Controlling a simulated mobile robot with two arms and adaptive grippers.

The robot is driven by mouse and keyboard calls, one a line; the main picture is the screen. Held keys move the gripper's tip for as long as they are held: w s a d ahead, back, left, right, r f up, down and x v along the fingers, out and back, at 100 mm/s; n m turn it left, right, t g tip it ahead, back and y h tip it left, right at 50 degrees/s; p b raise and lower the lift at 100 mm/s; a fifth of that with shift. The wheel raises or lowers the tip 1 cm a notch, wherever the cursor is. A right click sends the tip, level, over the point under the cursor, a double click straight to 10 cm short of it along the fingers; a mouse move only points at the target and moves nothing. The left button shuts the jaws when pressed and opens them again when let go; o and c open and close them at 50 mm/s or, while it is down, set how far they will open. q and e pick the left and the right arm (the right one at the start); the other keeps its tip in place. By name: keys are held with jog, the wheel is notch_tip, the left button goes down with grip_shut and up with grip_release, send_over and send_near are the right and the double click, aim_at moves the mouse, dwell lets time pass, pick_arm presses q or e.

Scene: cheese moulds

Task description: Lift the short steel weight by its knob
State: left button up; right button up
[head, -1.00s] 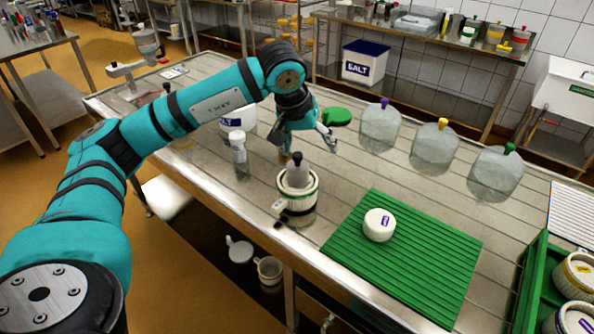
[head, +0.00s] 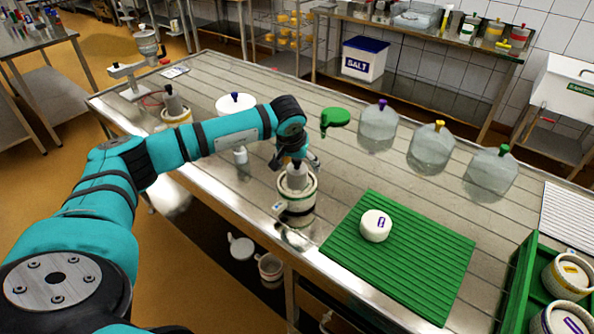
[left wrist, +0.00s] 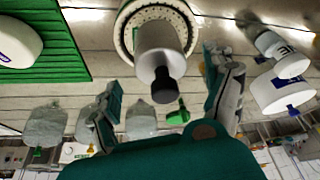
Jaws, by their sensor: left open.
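A grey steel weight (head: 296,176) stands upright in a white mould (head: 297,199) with a dark green band, near the table's front edge. Its black knob (left wrist: 164,86) shows in the left wrist view, with the weight's pale body (left wrist: 160,48) behind it. My left gripper (head: 296,163) is open over the weight, and hides the knob in the head view. In the left wrist view its fingers (left wrist: 163,98) are spread on either side of the knob, apart from it. Another steel weight (head: 173,103) stands in a mould at the far left. My right gripper is out of view.
A white tub (head: 236,104) and a bottle (head: 240,156) stand to the left. Clear jugs (head: 378,128) line the back. A green crate (head: 512,295) is at right.

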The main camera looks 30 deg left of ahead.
aim_at(299, 168)
pick_arm(q)
jog(key=p+x, duration=0.1)
jog(key=x, duration=0.2)
jog(key=shift+w+a+f+p, duration=0.2)
jog(key=shift+w+f+p, duration=0.05)
jog(key=shift+p, duration=0.05)
jog(key=shift+w+f, duration=0.2)
jog(key=shift+f, duration=0.2)
jog(key=c, duration=0.9)
jog(key=shift+r, duration=0.15)
grip_shut()
